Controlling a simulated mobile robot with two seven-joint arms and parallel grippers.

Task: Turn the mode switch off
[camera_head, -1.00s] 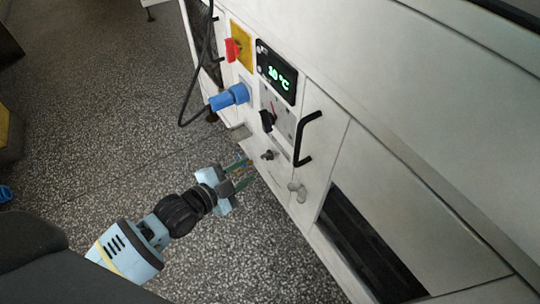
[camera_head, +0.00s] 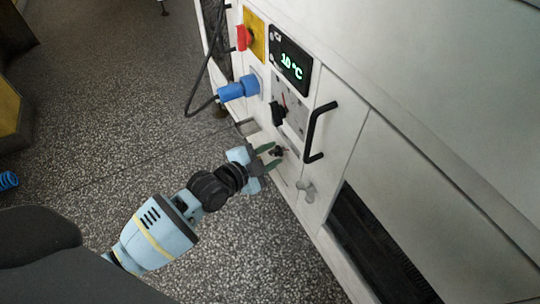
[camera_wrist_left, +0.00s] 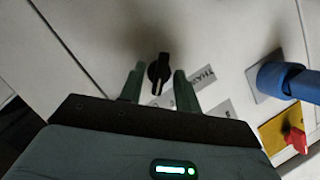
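A small black rotary knob (camera_head: 277,150), which looks like the mode switch, sits low on the white machine's front panel. In the left wrist view the knob (camera_wrist_left: 159,70) has a pale pointer line and stands between the two green fingers. My left gripper (camera_head: 271,157) is open, with one finger on each side of the knob and a gap visible beside it. I cannot tell whether either finger touches it. Label plates (camera_wrist_left: 203,78) lie beside the knob, one partly behind a finger. My right gripper is not in view.
Above the knob are a larger black handle switch (camera_head: 279,112), a display (camera_head: 290,59) reading 10 °C, a blue plug (camera_head: 239,88) with a hanging cable, and a red switch on a yellow plate (camera_head: 255,35). A black door handle (camera_head: 318,132) and grey knob (camera_head: 307,190) stick out to the right.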

